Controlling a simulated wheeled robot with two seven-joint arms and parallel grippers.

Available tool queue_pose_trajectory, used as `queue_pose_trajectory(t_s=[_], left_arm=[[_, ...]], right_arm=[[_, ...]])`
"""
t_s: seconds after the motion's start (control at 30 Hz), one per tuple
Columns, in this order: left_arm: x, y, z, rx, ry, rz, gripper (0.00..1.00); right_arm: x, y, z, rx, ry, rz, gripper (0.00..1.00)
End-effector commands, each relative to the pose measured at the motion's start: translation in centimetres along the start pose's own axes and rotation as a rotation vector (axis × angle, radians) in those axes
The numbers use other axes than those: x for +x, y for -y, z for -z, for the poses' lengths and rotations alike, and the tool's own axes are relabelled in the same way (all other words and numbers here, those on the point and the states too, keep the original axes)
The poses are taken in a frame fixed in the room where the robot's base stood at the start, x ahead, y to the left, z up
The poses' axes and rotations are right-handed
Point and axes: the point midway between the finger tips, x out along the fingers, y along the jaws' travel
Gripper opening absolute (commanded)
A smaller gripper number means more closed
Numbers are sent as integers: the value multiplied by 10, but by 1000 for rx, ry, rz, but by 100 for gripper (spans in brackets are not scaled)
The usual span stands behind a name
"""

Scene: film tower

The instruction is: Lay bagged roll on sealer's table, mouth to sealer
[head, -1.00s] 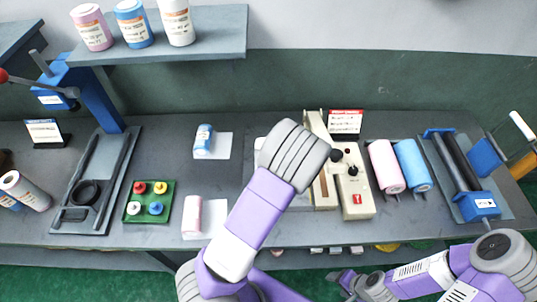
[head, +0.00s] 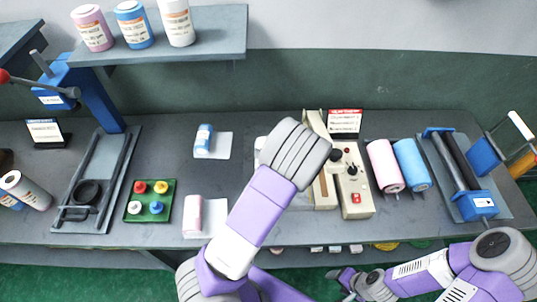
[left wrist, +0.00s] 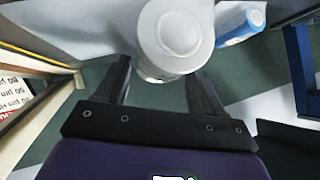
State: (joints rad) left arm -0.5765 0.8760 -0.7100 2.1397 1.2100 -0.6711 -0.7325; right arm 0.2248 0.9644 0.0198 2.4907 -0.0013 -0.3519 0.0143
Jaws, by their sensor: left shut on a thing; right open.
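The heat sealer (head: 352,192) is a cream machine with black knobs and a red switch, at centre right in the head view. A pale flat part (head: 325,192), perhaps its table, shows beside it, partly hidden by my left arm. My left gripper (left wrist: 160,74) is shut on a white roll (left wrist: 176,38), seen end-on in the left wrist view. In the head view only a white sliver (head: 260,143) beside my left wrist may be this roll. I cannot make out its bag or mouth. My right gripper (head: 345,279) is open and empty, low at the front, below the table edge.
A green tray (head: 150,201) holds coloured knobs. Large pink (head: 385,165) and blue (head: 412,164) rolls lie right of the sealer, beside a roller machine (head: 460,175).

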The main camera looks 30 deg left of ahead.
Motion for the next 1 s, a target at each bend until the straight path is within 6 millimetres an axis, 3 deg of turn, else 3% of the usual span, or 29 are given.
queue_pose_trajectory(t_s=[0.73, 0.77, 0.93, 1.0], left_arm=[[6, -4, -6, -1, -2, 1, 0], [5, -3, -6, -1, -2, 0, 73], [5, -3, -6, -1, -1, 0, 98], [5, -3, -6, -1, -1, 0, 98]], right_arm=[[4, -1, 0, 0, 0, 0, 63], [3, -1, 0, 0, 0, 0, 63], [3, -1, 0, 0, 0, 0, 63], [3, -1, 0, 0, 0, 0, 63]])
